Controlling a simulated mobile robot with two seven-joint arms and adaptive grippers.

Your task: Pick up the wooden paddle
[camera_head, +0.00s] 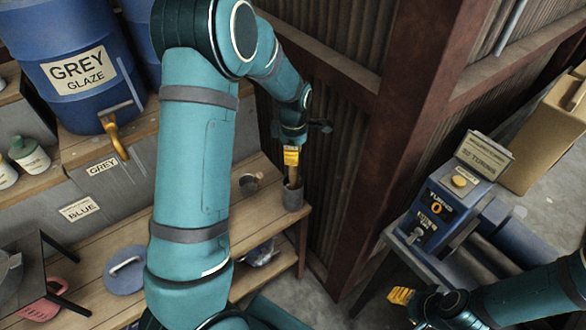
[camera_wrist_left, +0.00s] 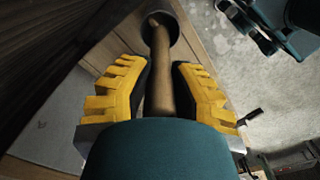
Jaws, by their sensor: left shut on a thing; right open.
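The wooden paddle (camera_head: 293,176) stands nearly upright in a dark grey cup (camera_head: 293,198) at the right end of the wooden shelf. In the left wrist view its brown handle (camera_wrist_left: 159,70) runs between the yellow fingers down to the cup (camera_wrist_left: 178,30). My left gripper (camera_head: 291,156) is above the cup, shut on the paddle's upper part. It also shows in the left wrist view (camera_wrist_left: 159,95). The paddle's lower end is hidden in the cup. My right gripper (camera_head: 401,296) is at the lower right, open, away from the paddle.
A blue barrel marked grey glaze (camera_head: 75,60) stands at upper left. A rusty red post (camera_head: 395,130) rises right of the cup. A blue control box (camera_head: 445,208) stands near my right arm. A blue round lid (camera_head: 124,270) is on the shelf.

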